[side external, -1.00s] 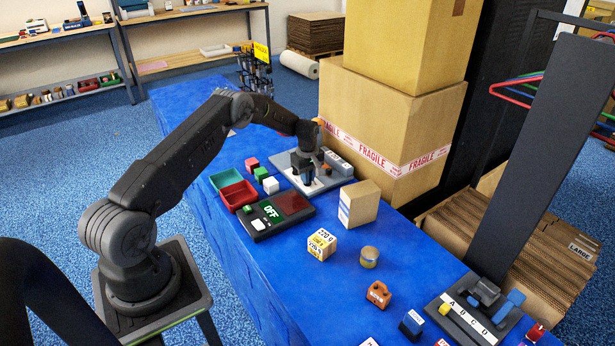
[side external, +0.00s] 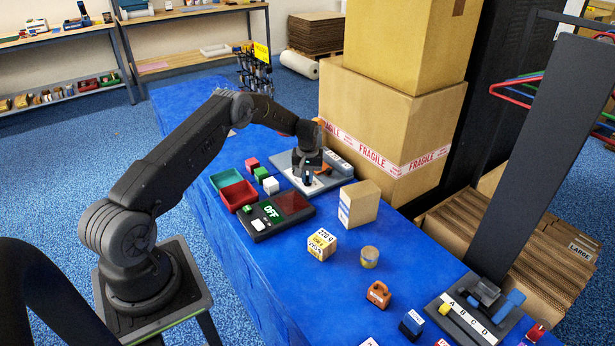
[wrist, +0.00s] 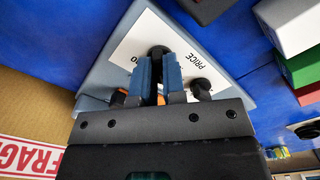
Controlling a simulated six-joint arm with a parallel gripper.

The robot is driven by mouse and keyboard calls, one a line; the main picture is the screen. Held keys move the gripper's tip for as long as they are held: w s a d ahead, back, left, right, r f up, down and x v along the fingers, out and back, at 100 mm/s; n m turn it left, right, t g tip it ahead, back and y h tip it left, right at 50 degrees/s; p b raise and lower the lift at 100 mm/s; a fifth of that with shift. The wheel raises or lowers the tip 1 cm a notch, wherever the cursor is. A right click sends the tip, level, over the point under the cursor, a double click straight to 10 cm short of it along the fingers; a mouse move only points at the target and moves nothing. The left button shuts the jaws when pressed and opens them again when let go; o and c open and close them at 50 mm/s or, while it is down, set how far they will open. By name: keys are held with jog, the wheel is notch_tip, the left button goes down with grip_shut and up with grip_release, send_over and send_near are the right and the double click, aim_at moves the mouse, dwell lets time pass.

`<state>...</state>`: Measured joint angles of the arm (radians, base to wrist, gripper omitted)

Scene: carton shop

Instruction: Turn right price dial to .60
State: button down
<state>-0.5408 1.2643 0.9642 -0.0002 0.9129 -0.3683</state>
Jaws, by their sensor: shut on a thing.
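The price unit is a grey plate (side external: 336,187) on the blue table, with a white label face (wrist: 132,45) reading PRICE in the wrist view. My gripper (side external: 308,181) points down over this plate. In the wrist view, my gripper's two blue fingers (wrist: 158,68) are closed on a black round dial (wrist: 157,50) on the label. A second dark knob (wrist: 201,87) shows beside the right finger, apart from it. The dial's pointer and its setting are hidden or too small to read.
A small carton (side external: 360,204) stands right; large FRAGILE boxes (side external: 385,130) rise behind.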

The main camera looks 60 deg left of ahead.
jog(key=m, duration=0.5)
jog(key=shift+m, duration=2.6)
jog(key=c, duration=1.2)
grip_release()
notch_tip(320, 180, up, 14)
